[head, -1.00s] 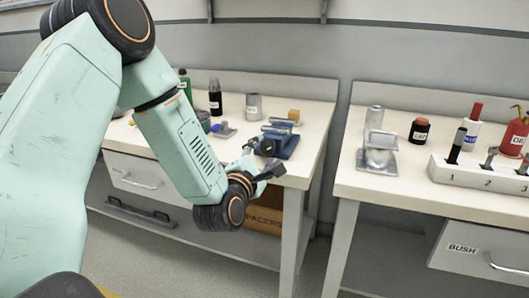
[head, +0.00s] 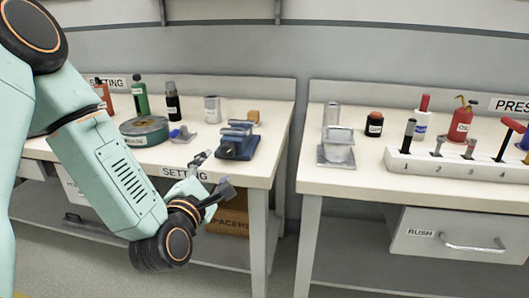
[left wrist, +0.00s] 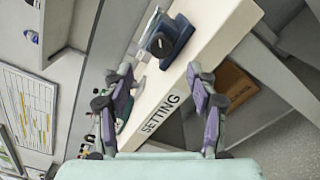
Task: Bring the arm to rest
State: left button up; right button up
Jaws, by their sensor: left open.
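My left arm comes in from the left in the head view. Its gripper (head: 213,172) hangs just in front of the edge of the left bench (head: 262,165), by the SETTING label. The left wrist view shows the two fingers (left wrist: 160,82) spread apart with nothing between them. Beyond them are the bench edge with its SETTING label and the blue vise (left wrist: 172,38). My right gripper is not in these views.
The left bench carries the blue vise (head: 237,143), a green round tin (head: 144,132) and several bottles. The right bench (head: 345,183) holds a numbered white rack (head: 460,166). A gap separates the benches. A SPACERS box (head: 228,222) sits under the left bench.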

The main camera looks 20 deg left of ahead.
pick_arm(q)
jog(key=s+d+f+m+g+h+p, duration=0.15)
jog(key=s+d+f+m+g, duration=0.25)
jog(key=f+m, duration=0.5)
jog(key=s+d+f+m+g+h+p, duration=0.1)
jog(key=s+d+f+m+g+h, duration=0.3)
jog(key=f+m, duration=0.5)
jog(key=s+d+f+m+g+p, duration=0.1)
jog(key=s+f+m+g, duration=0.2)
jog(key=s, duration=0.5)
jog(key=s+d+f+m+g+p, duration=0.1)
jog(key=s+f+m+g, duration=0.2)
jog(key=s, duration=0.5)
jog(key=s+d+f+m+g+y+p, duration=0.1)
jog(key=s+f+m+g+p, duration=0.1)
jog(key=s, duration=0.5)
jog(key=shift+s+f+m+g, duration=0.4)
jog(key=shift+f+g, duration=0.05)
jog(key=shift+g, duration=0.25)
jog(key=shift+d, duration=0.15)
